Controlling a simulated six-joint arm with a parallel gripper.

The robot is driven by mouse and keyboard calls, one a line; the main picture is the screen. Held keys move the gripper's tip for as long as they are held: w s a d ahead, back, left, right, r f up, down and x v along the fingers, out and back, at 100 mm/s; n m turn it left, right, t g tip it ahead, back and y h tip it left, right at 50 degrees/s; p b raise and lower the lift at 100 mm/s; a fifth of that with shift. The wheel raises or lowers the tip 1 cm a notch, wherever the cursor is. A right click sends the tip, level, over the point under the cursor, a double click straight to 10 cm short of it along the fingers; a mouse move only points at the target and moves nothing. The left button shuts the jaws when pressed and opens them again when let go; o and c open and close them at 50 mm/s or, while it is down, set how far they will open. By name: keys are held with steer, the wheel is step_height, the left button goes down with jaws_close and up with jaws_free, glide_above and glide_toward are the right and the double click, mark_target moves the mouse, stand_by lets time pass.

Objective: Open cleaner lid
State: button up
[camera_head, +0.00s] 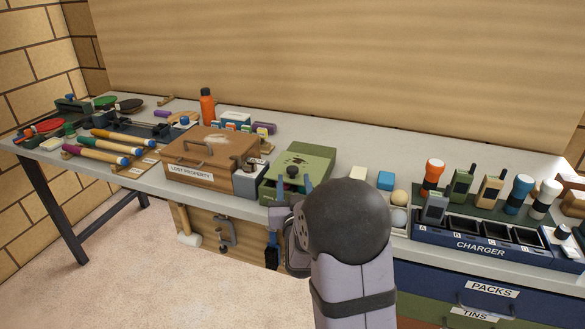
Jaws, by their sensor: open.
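A green box (318,162), which I take for the cleaner, sits near the middle of the bench. Its top carries dark marks and a small dark part near its middle. I see no clear gap under the top, but the front is partly hidden by my gripper. My gripper (293,185) is at the box's front edge, its two bluish fingers apart with nothing seen between them. I cannot tell whether the fingers touch the box. My arm covers the bench just right of the box.
A wooden lost property box (208,142) and a small grey box (250,181) stand close on the left. Tools hang below the bench's front edge.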

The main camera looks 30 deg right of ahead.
mark_target(293, 172)
steer(key=shift+p+x, duration=0.85)
steer(key=shift+x, duration=2.65)
